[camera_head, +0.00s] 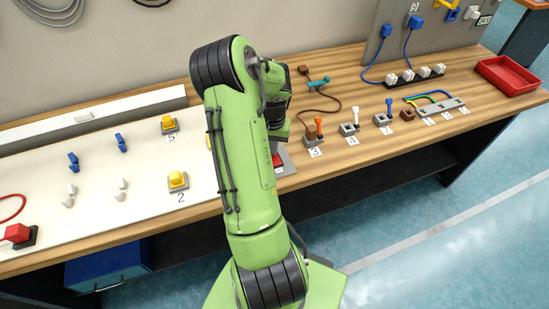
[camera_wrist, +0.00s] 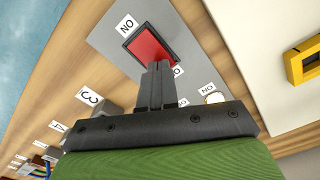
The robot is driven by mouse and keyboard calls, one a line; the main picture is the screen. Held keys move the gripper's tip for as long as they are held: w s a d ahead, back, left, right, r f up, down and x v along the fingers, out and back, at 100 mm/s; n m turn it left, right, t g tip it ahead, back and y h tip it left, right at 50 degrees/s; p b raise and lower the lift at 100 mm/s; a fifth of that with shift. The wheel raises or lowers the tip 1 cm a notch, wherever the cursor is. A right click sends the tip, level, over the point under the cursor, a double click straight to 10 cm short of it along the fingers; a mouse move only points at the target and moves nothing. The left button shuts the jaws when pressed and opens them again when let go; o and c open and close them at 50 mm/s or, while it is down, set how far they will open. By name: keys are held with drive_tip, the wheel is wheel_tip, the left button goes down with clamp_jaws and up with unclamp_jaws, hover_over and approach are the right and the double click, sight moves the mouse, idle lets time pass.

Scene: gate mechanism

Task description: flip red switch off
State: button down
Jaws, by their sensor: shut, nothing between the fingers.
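The red switch (camera_wrist: 148,42) is a square red rocker in a dark frame on a grey plate (camera_wrist: 105,42). An "ON" label (camera_wrist: 126,26) lies beside its far side in the wrist view; a second label at the near side is partly hidden by my fingers. My gripper (camera_wrist: 159,68) is shut and empty, its fingertips overlapping the near edge of the red switch. I cannot tell whether they touch it. In the head view, a small part of the red switch (camera_head: 277,160) shows beside my arm, which hides the rest and my fingertips.
Orange-handled (camera_head: 319,126), white-handled (camera_head: 355,116) and blue-handled (camera_head: 389,106) levers stand to the right along the bench. Yellow buttons (camera_head: 178,180) sit on the white panel (camera_head: 100,185) to the left. A red tray (camera_head: 508,76) is at the far right.

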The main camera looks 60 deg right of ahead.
drive_tip(key=shift+f+b, duration=0.35)
drive_tip(key=shift+f, duration=0.15)
wheel_tip(320, 180, up, 7)
drive_tip(key=p, duration=0.5)
drive_tip(key=shift+r, duration=0.15)
idle(0.5)
